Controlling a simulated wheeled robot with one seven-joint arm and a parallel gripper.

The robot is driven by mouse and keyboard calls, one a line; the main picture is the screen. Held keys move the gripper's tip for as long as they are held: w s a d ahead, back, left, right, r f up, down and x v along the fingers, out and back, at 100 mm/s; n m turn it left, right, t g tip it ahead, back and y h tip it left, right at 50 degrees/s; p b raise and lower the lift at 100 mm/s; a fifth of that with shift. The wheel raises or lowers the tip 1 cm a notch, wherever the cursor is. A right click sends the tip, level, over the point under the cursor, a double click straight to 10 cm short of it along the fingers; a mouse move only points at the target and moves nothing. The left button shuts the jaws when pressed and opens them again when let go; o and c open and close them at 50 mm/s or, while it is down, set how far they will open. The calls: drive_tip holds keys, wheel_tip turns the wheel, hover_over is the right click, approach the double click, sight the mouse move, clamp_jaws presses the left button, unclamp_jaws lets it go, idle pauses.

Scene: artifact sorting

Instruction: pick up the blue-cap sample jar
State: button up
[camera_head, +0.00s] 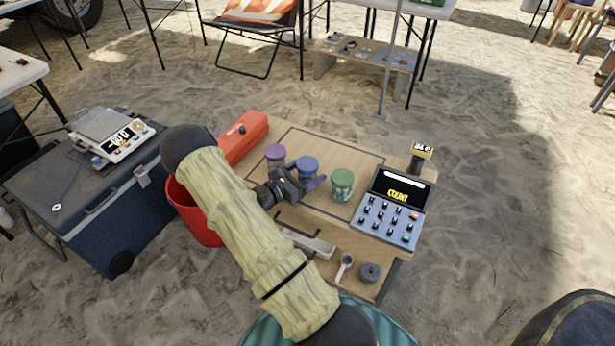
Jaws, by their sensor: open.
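The blue-cap sample jar (307,165) stands upright on the wooden work table (345,157), between a purple-cap jar (275,154) on its left and a green-cap jar (342,184) on its right. My gripper (303,183) is open at the near side of the blue-cap jar, with its dark fingers in front of the jar's lower part. The fingers hide much of the jar's body. I cannot tell whether they touch it. My arm comes up from the bottom of the picture and hides part of the table's left side.
A keypad device reading "COUNT" (390,205) stands right of the jars. A red toolbox (243,138) lies behind left, and a red bucket (193,215) is beside my arm. A small brush-like tool (344,266) and a grey weight (370,272) lie near the front edge.

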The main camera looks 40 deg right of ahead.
idle(0.5)
drive_tip(key=c, duration=1.1)
drive_tip(key=shift+o, duration=0.2)
wheel_tip(320, 180, up, 10)
drive_tip(key=shift+p, duration=1.2)
